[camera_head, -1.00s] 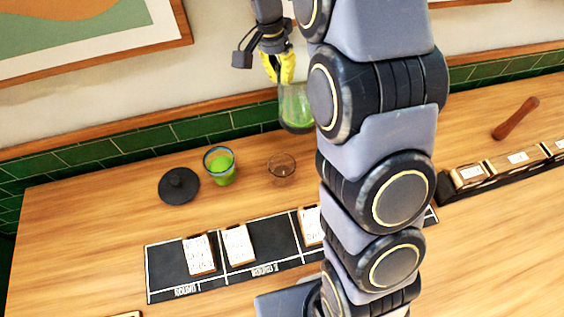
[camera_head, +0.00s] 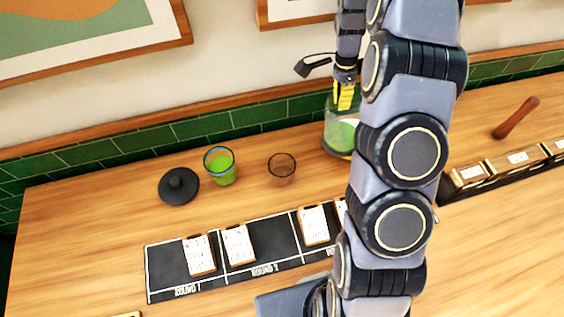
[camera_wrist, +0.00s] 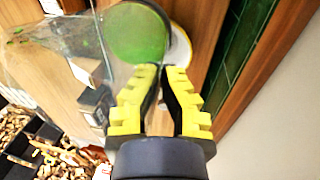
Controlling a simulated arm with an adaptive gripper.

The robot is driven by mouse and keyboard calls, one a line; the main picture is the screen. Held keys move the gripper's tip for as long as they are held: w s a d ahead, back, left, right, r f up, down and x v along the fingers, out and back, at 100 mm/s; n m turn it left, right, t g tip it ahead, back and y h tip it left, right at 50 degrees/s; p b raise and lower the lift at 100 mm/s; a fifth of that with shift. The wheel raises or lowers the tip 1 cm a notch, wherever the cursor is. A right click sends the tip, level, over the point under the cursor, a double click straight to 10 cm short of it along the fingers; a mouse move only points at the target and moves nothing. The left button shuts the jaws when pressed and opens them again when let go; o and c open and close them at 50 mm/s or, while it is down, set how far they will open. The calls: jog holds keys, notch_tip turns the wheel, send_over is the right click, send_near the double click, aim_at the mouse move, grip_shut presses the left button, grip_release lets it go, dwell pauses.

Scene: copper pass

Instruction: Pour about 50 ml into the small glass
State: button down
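A clear glass jug (camera_head: 341,137) with green liquid is at the back of the table, partly behind my arm. My gripper (camera_head: 345,98) is above it, its yellow fingers pointing down and closed on its upper part. In the wrist view the fingers (camera_wrist: 161,88) nearly meet at their tips with the jug's glass between them. The jug's green liquid (camera_wrist: 137,32) shows beyond them. The jug looks upright, with its base at or just above the table. A small clear glass (camera_head: 282,171) stands to its left, with no green visible in it.
A blue-rimmed glass (camera_head: 220,168) with green liquid stands left of the small glass, beside a dark round lid (camera_head: 179,186). A black mat (camera_head: 270,240) with several cards lies in front. A wooden rod (camera_head: 516,118) and labelled blocks are at right. A tiled wall (camera_head: 190,131) runs behind.

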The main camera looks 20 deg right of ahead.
jog(key=shift+a, duration=0.1)
jog(key=shift+s+a+r+h, duration=0.1)
jog(key=shift+a+r+h, duration=0.1)
jog(key=shift+h, duration=0.2)
jog(key=shift+a+r+h, duration=0.2)
jog(key=shift+h, duration=0.4)
jog(key=shift+a+r+h, duration=0.2)
jog(key=shift+a+h, duration=0.35)
jog(key=shift+h, duration=0.25)
jog(key=a+f+h, duration=0.1)
jog(key=h, duration=0.2)
jog(key=a+f+h, duration=0.1)
jog(key=h, duration=0.2)
jog(key=a+f+t+h, duration=0.1)
jog(key=a+h, duration=0.1)
jog(key=h, duration=0.1)
jog(key=shift+s+m, duration=0.35)
jog(key=shift+m, duration=0.05)
jog(key=shift+a+f+h+b, duration=0.1)
jog(key=shift+a+h+b, duration=0.2)
jog(key=shift+h, duration=0.5)
jog(key=shift+s+a+f+h, duration=0.1)
jog(key=shift+a+f+h, duration=0.05)
jog(key=shift+a+h, duration=0.4)
